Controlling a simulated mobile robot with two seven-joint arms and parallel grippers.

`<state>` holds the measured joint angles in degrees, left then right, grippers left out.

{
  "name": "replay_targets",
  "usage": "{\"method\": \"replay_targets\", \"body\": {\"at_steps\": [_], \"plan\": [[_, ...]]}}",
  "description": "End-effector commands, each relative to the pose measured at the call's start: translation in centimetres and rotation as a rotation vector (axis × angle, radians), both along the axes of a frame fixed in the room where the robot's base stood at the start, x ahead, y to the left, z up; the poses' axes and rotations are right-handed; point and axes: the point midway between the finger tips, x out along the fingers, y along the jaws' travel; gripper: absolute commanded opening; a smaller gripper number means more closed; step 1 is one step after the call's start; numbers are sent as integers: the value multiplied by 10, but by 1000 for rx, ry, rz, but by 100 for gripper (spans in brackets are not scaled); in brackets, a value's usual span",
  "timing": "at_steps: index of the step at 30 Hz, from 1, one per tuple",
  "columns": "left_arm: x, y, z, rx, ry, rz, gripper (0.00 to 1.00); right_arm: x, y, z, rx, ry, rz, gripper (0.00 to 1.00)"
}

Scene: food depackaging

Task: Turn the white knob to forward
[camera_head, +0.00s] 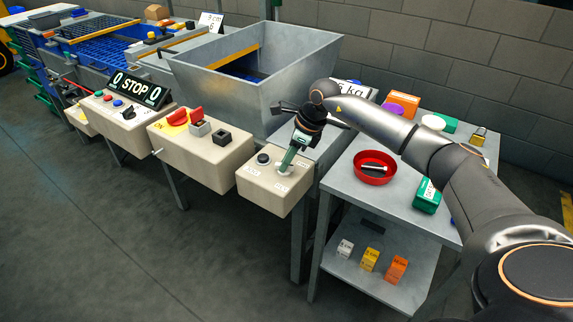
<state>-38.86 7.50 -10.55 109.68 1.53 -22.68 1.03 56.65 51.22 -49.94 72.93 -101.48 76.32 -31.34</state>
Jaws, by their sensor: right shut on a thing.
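The white knob (284,170) is on top of the rightmost beige control box (268,192). It is small and mostly hidden by my right gripper. My right gripper (287,163) reaches down onto the knob from above, its green fingers shut on it. Small white labels (281,189) lie around the knob, too small to read. Which way the knob points cannot be told. My left gripper is not in view.
A black round button (263,158) is on the same box, left of the knob. Another box with a red switch (178,118) stands to its left. A grey metal hopper (235,85) is behind. A side table with a red bowl (375,168) is on the right.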

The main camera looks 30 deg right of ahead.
Motion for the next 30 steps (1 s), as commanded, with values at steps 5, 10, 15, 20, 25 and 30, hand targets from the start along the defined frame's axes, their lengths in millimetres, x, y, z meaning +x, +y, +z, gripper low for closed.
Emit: {"method": "replay_targets", "body": {"at_steps": [5, 10, 15, 20, 25, 30], "plan": [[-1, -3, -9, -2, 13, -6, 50, 2, -1, 0, 0, -4, 134, 0], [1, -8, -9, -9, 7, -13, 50, 2, -1, 0, -1, -4, 235, 0], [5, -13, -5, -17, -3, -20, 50, 2, -2, 1, -2, -4, 299, 0], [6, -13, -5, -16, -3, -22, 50, 2, -2, 1, -2, -2, 330, 0], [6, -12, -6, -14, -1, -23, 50, 2, -2, 1, -3, -3, 341, 0], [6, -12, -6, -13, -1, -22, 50, 2, -2, 1, -3, -4, 342, 0]]}}
